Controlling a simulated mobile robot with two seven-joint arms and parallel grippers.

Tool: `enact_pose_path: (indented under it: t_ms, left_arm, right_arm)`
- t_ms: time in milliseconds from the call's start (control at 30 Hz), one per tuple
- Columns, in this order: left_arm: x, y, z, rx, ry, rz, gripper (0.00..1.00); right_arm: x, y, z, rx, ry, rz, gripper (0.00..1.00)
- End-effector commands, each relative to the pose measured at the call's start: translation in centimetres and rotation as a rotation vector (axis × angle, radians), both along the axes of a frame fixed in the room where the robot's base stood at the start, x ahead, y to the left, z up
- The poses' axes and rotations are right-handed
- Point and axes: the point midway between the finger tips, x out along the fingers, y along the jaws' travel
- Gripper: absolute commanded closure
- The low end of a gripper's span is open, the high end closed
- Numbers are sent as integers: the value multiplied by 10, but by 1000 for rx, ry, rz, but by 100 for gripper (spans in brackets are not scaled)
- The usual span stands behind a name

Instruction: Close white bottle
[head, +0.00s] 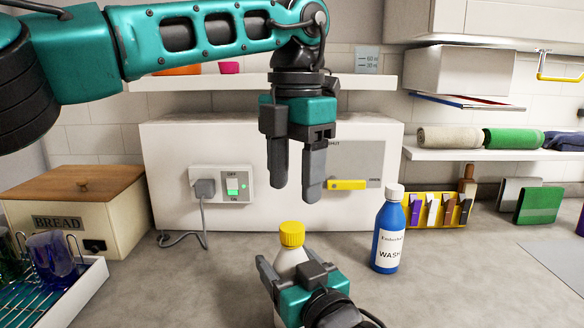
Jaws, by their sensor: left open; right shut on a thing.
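The white bottle (290,260) stands upright on the counter at the lower middle, with a yellow cap (291,234) on its top. I cannot tell how tightly the cap sits. My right gripper (289,270) is shut on the white bottle's body, with one finger on each side, and hides its lower part. My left gripper (292,194) points down, open and empty, above the yellow cap and clear of it.
A blue wash bottle (388,235) with a white cap stands to the right. Behind are a white box with a switch (232,185) and a yellow handle (346,184). A bread box (80,195) and dish rack (85,290) stand left.

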Motion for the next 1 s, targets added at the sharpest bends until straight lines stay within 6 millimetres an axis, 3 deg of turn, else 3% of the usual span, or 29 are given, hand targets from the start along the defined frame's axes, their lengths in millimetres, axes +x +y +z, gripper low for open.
enact_pose_path:
  t_ms: [200, 433, 600, 1000]
  left_arm:
    - [1, 2, 4, -1, -8, 420, 42]
    - [2, 3, 7, -6, -12, 728, 42]
    - [2, 3, 8, -8, -11, 819, 42]
    - [2, 4, 6, -6, -11, 828, 42]
  right_arm:
    - [0, 0, -1, -1, 2, 0, 100]
    - [0, 0, -1, -1, 2, 0, 100]
    - [0, 0, -1, -1, 2, 0, 100]
    - [0, 0, -1, -1, 2, 0, 100]
